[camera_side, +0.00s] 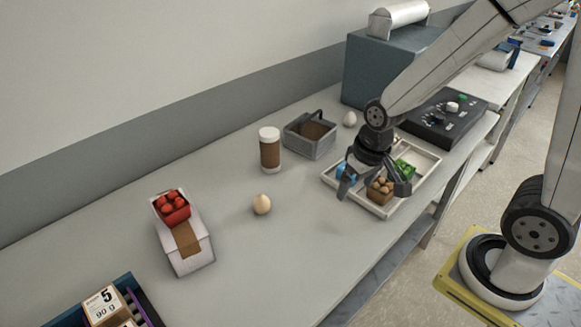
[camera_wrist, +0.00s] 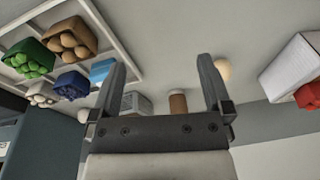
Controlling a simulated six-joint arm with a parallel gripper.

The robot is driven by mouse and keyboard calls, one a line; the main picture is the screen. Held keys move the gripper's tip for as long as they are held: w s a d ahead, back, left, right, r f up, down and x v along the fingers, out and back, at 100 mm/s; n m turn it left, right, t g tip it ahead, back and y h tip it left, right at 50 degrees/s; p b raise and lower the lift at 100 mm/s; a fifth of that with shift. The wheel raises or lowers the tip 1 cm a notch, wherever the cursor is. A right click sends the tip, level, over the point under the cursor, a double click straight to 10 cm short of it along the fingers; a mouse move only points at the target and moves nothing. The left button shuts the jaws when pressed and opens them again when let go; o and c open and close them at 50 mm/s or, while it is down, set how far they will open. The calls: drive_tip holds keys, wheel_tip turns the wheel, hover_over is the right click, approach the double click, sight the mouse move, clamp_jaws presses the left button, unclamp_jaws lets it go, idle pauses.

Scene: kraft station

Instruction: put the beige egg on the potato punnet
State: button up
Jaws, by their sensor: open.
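The beige egg (camera_side: 262,204) stands alone on the grey bench, left of my gripper in the side view. It also shows in the wrist view (camera_wrist: 224,70), just right of the right finger. The potato punnet (camera_side: 381,189) is a brown box of tan potatoes in the pale tray (camera_side: 378,211). It also shows at the upper left of the wrist view (camera_wrist: 68,41). My gripper (camera_side: 373,195) is open above the tray, its fingers spread around the punnet in the side view. The wrist view shows nothing between the fingers (camera_wrist: 162,62).
Green (camera_wrist: 29,58), blue (camera_wrist: 71,86) and other punnets share the tray. A brown jar (camera_side: 270,152), grey basket (camera_side: 310,143) and white egg (camera_side: 350,118) stand behind. A white box (camera_side: 190,255) with a red punnet (camera_side: 172,207) is left. Bench around the beige egg is clear.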

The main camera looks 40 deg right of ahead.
sight(255, 208)
drive_tip(key=w+a+f+m+g+y, duration=0.1)
drive_tip(key=w+m+y, duration=0.1)
drive_tip(key=w+m, duration=0.1)
drive_tip(key=w+a+f+m+g+y, duration=0.1)
drive_tip(key=w+f+m+y, duration=0.1)
drive_tip(key=w+m, duration=0.1)
drive_tip(key=w+a+f+m+g+y, duration=0.1)
drive_tip(key=w+f+m, duration=0.1)
drive_tip(key=w+m, duration=0.1)
drive_tip(key=shift+a+f+g+y, duration=0.1)
drive_tip(key=shift+a+g+y, duration=0.2)
drive_tip(key=shift+a+y, duration=0.1)
drive_tip(key=w+f+m+y, duration=0.1)
drive_tip(key=w+m+y, duration=0.1)
drive_tip(key=w, duration=0.1)
drive_tip(key=w+a+f+m+t+y, duration=0.1)
drive_tip(key=w+m+y, duration=0.1)
drive_tip(key=w+f+m+y, duration=0.1)
drive_tip(key=w+m+y, duration=0.1)
drive_tip(key=w, duration=0.1)
drive_tip(key=shift+w+a+f+m, duration=0.25)
drive_tip(key=shift+w+a+m, duration=0.05)
drive_tip(key=shift+w+f+m+t+y, duration=0.1)
drive_tip(key=shift+w+m+t+y, duration=0.2)
drive_tip(key=shift+w+t+y, duration=0.25)
drive_tip(key=shift+x, duration=3.85)
drive_tip(key=shift+s, duration=0.2)
drive_tip(key=c, duration=1)
drive_tip(key=shift+o, duration=0.2)
